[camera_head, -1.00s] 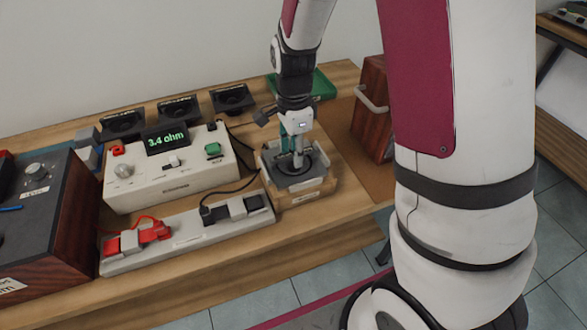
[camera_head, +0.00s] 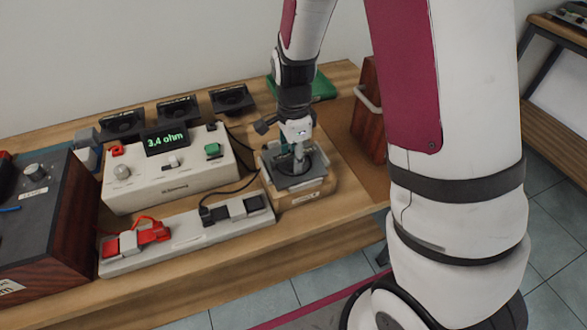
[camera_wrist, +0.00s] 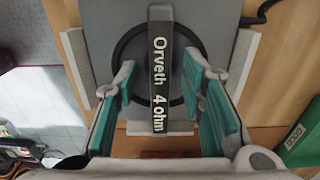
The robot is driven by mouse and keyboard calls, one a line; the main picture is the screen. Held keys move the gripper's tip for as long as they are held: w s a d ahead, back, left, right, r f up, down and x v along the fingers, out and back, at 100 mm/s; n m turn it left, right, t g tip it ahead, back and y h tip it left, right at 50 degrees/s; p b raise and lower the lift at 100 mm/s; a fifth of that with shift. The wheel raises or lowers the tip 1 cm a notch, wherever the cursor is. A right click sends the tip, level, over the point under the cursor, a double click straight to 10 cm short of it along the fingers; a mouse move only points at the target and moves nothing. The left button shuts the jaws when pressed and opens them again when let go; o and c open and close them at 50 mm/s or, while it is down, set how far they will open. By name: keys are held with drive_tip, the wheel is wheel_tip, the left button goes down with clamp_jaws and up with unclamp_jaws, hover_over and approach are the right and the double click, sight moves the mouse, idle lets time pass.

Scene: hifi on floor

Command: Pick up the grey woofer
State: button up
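The grey woofer (camera_head: 278,180) rests on a wooden block at the right end of the near bench. The wrist view shows its square grey plate (camera_wrist: 97,45), a black ring and a raised grey bar marked "Orveth 4 ohm". My gripper (camera_head: 299,152) is over it, pointing down. In the wrist view my gripper (camera_wrist: 160,80) is open, with one teal-padded finger on each side of the bar. Gaps show between the pads and the bar. In the head view the gripper hides part of the woofer's middle.
A white meter (camera_head: 170,180) reading "3.4 ohm" and a grey strip (camera_head: 185,235) with red and black clips stand to the left. Several black drivers (camera_head: 177,110) sit behind. A green tray (camera_head: 323,88) and a brown wooden box (camera_head: 368,120) are behind and right.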

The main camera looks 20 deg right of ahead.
clamp_jaws()
drive_tip(key=shift+r, duration=0.1)
idle(0.3)
wheel_tip(320, 180, up, 10)
drive_tip(key=shift+r+p, duration=0.25)
drive_tip(key=shift+p, duration=0.35)
